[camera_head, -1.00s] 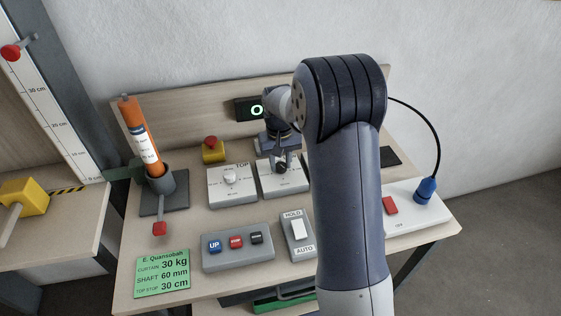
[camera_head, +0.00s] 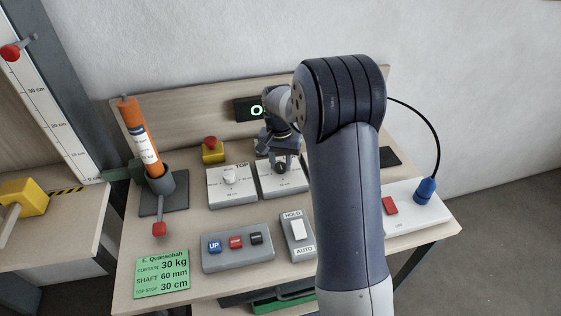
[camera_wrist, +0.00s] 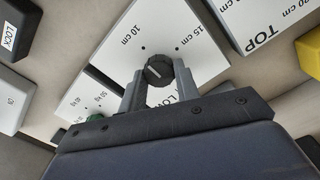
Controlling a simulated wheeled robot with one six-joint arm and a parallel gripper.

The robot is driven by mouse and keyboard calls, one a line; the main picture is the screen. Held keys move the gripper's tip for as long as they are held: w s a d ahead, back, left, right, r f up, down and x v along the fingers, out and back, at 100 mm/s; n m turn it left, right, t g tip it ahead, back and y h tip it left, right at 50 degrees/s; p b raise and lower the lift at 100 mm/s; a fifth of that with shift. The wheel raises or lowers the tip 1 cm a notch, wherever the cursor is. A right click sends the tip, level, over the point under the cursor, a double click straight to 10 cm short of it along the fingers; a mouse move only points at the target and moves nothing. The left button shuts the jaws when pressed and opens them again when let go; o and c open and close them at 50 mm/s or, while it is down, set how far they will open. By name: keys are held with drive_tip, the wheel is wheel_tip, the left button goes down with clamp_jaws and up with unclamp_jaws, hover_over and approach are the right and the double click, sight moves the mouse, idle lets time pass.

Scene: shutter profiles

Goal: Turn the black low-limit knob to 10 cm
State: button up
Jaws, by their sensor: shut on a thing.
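The black low-limit knob (camera_wrist: 158,70) sits on a grey box with a white dial plate (camera_wrist: 130,22); the plate is marked 10 cm and 15 cm in the wrist view. A pale pointer line on the knob slants up and left, roughly toward the 10 cm side; I cannot tell whether it meets the dot exactly. My gripper (camera_wrist: 160,82) is shut on the knob, one finger on each side. In the head view my gripper (camera_head: 281,165) is over the black knob's box (camera_head: 284,185), and partly hides it.
The white TOP knob (camera_head: 230,178) stands on the box just left. A red button on a yellow base (camera_head: 212,150) is behind it. The UP button panel (camera_head: 237,250) and HOLD/AUTO switch (camera_head: 297,231) are in front. A black-and-green display (camera_head: 250,109) is behind my wrist.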

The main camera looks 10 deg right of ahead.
sight(280, 164)
drive_tip(key=shift+w+r, duration=0.1)
drive_tip(key=o, duration=1)
drive_tip(key=shift+c, duration=0.2)
wheel_tip(280, 164, up, 11)
drive_tip(key=shift+b, duration=0.35)
drive_tip(key=shift+a+f, duration=0.1)
drive_tip(key=shift+f, duration=0.1)
wheel_tip(280, 164, down, 11)
drive_tip(key=shift+r+p, duration=0.1)
drive_tip(key=shift+p, duration=0.3)
